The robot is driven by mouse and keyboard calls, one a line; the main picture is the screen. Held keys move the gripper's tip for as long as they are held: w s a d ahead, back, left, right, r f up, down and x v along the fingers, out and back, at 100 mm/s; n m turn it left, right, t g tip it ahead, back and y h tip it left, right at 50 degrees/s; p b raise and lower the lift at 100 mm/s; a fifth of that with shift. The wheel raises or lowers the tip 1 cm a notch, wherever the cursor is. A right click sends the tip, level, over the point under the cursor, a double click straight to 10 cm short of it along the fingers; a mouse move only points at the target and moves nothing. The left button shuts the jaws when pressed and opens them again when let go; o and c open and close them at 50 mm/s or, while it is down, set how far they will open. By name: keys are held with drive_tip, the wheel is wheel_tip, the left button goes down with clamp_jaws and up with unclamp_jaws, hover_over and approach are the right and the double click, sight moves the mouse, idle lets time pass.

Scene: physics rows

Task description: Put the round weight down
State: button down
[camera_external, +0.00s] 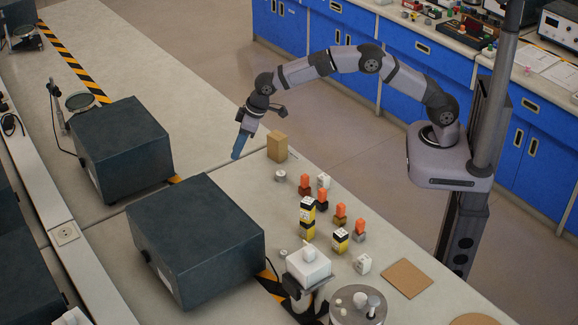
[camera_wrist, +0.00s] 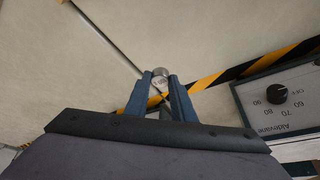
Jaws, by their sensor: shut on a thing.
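My gripper (camera_external: 237,154) hangs above the far end of the near bench, pointing down, left of the cardboard-brown box. In the wrist view my gripper (camera_wrist: 162,88) is shut on a small grey metal round weight (camera_wrist: 160,72), held between the blue fingertips. The weight cannot be made out in the external view. Its height above the bench is hard to judge.
The brown box (camera_external: 277,147) stands right of my gripper, with a small metal cylinder (camera_external: 280,176) nearer the camera. Several coloured blocks stand farther along the bench. Dark instrument cases (camera_external: 123,148) (camera_external: 197,240) stand to the left. The bench surface left of the brown box is mostly clear.

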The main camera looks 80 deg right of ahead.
drive_tip(key=s+a+r+n+y+b, duration=0.1)
drive_tip(key=s+a+n, duration=0.1)
drive_tip(key=a, duration=0.6)
drive_tip(key=s+a+r+n, duration=0.1)
drive_tip(key=s+a, duration=0.1)
drive_tip(key=a, duration=0.6)
drive_tip(key=s+a+f, duration=0.1)
drive_tip(key=s+a, duration=0.6)
drive_tip(key=s, duration=0.1)
drive_tip(key=shift+s+a+f+n+b, duration=0.3)
drive_tip(key=shift+s+a+f+n, duration=0.05)
drive_tip(key=shift+a+f+n, duration=0.05)
drive_tip(key=shift+f+p, duration=1.2)
drive_tip(key=shift+f, duration=3.75)
